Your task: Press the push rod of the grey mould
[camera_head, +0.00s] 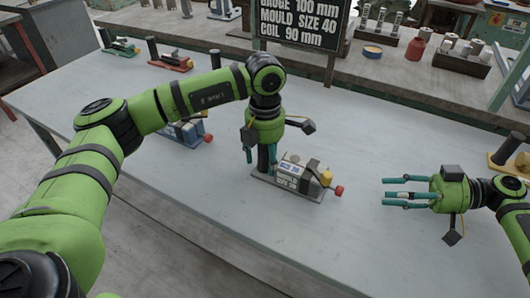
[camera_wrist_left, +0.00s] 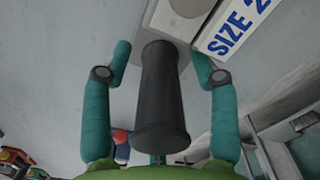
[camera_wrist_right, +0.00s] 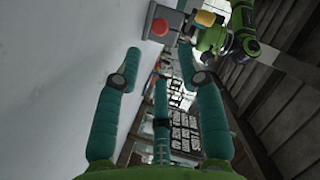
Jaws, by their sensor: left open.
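The grey mould (camera_head: 300,178) lies on the table, with a blue-lettered "SIZE" label, a yellow part, a red knob (camera_head: 339,190) at its right end and a black upright post at its left end. My left gripper (camera_head: 260,168) points down over the post, its open fingers on either side of it. In the left wrist view the post (camera_wrist_left: 160,100) stands between the fingertips, with no clear contact. My right gripper (camera_head: 385,188) is open and empty, right of the red knob and pointing at it; the knob shows in the right wrist view (camera_wrist_right: 160,27).
A blue mould (camera_head: 186,132) stands behind my left arm, partly hidden. Red (camera_head: 172,62) and green (camera_head: 122,47) moulds stand at the far left, and a yellow one (camera_head: 505,152) at the right. A sign (camera_head: 300,25) stands behind. The front of the table is clear.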

